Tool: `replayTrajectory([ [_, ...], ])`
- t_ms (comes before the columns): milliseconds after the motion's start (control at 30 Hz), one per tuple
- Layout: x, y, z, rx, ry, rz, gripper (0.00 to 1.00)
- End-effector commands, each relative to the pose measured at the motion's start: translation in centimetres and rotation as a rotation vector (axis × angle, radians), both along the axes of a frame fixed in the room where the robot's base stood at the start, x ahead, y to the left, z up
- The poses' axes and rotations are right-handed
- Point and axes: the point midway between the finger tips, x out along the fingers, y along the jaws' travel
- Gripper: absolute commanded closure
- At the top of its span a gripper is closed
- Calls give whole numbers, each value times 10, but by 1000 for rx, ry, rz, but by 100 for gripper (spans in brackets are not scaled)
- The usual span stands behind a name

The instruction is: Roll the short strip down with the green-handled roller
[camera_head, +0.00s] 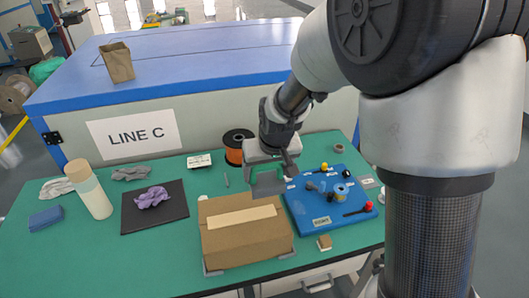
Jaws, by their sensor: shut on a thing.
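A brown cardboard box (222,244) stands at the front middle of the green table. A pale short strip (241,217) lies across its top, and I cannot tell how firmly it sits there. My gripper (267,181) points down just behind the box's right back corner, left of the blue board. It is shut on a small item with green on it, which looks like the green-handled roller (267,187). The wrist and fingers hide much of the item, and its roller end is not clear. The item appears apart from the strip.
A blue board (325,222) with several small tools lies right of the box. A small brown block (324,242) is near the front edge. An orange spool (237,146) stands behind.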

Motion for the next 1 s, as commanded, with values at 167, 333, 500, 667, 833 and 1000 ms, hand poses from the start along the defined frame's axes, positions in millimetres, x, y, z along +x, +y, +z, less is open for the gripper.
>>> replayTrajectory([
  [167, -6, -1, -3, 1, -1, 1, 48],
  [333, -6, -1, -18, 1, 0, 1, 48],
  [500, -6, -1, -39, 1, 1, 0, 48],
  [667, -5, -1, -61, 1, 0, 0, 48],
  [833, -6, -1, -77, 1, 0, 1, 48],
  [1000, -5, -1, -81, 1, -1, 1, 48],
])
